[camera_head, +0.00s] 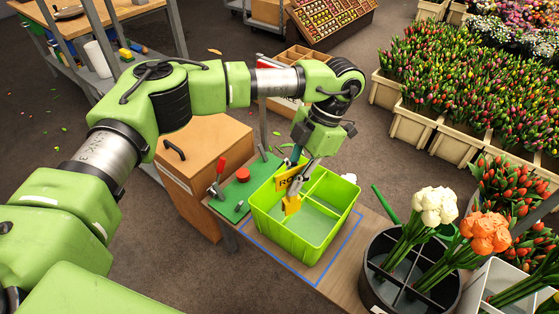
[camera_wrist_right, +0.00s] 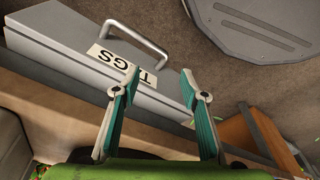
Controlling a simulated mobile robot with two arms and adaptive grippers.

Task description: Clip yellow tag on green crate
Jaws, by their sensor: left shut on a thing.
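The light green crate (camera_head: 292,243) stands on the workbench inside a blue outline, with dividers inside. My left gripper (camera_head: 299,176) points down over the crate's left part, shut on the yellow tag (camera_head: 285,181), which has dark marks. Another yellow patch (camera_head: 292,205) shows just below; I cannot tell whether it is part of the same tag. The gripper hides part of the crate's rim and divider, so I cannot tell whether the tag touches them. My right gripper (camera_wrist_right: 159,80) is open and empty in the right wrist view, near a grey box (camera_wrist_right: 82,58) labelled TAGS.
A green board (camera_head: 238,190) with a red-handled clamp and red knob lies left of the crate. A dark divided bucket (camera_head: 398,290) with white and orange flowers stands to the right. Tulip crates (camera_head: 412,127) fill the right side. A wooden cabinet (camera_head: 205,150) stands behind the bench's left end.

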